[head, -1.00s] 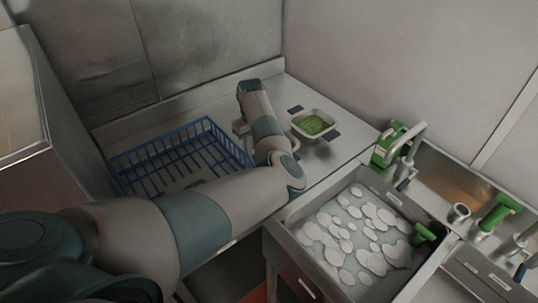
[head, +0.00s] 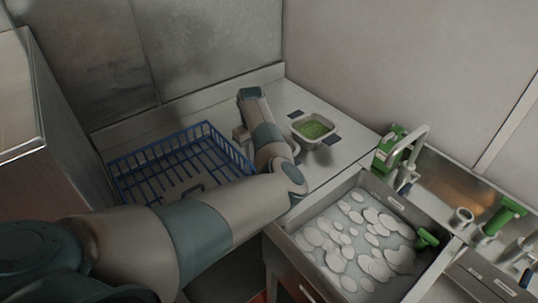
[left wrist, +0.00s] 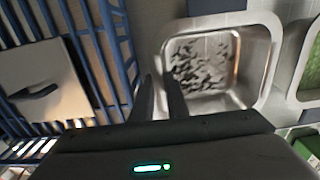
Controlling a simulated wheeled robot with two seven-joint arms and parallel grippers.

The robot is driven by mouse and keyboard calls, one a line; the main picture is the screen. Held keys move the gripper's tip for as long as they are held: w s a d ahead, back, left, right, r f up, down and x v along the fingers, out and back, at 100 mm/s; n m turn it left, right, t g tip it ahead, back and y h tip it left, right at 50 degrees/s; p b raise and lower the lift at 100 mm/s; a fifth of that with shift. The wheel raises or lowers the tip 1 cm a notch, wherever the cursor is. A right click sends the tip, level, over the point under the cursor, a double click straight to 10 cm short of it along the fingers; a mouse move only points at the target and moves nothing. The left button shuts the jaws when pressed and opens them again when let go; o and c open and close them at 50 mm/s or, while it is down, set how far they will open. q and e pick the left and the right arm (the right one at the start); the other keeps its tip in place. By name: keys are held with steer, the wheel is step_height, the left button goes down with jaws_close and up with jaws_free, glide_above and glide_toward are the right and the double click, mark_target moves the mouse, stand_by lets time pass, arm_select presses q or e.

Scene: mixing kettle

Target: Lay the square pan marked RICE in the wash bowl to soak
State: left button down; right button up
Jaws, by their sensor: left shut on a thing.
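My left gripper (left wrist: 161,88) is shut on the near left rim of a square metal pan (left wrist: 240,100), one finger on each side of the rim. The pan holds dark grey flakes; no marking on it is readable. In the head view my forearm hides the gripper and most of this pan; only a pale sliver (head: 294,146) shows beside the arm. The wash bowl (head: 390,194) is a square steel basin at the lower right, with white suds patches on its water. My right gripper is not in view.
A second square pan (head: 313,127) with green contents and dark handles stands on the counter; it also shows in the wrist view (left wrist: 310,70). A blue wire rack (head: 180,163) lies left of my forearm. A green brush (head: 426,239) and a tap (head: 411,142) stand by the basin.

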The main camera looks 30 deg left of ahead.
arm_select(q)
steer(key=shift+r+p, duration=0.85)
steer(key=shift+r, duration=0.7)
steer(key=shift+r+p, duration=1.25)
steer(key=shift+r, duration=1.5)
steer(key=shift+r+p, duration=0.35)
steer(key=shift+r, duration=1.2)
steer(key=shift+f, duration=0.1)
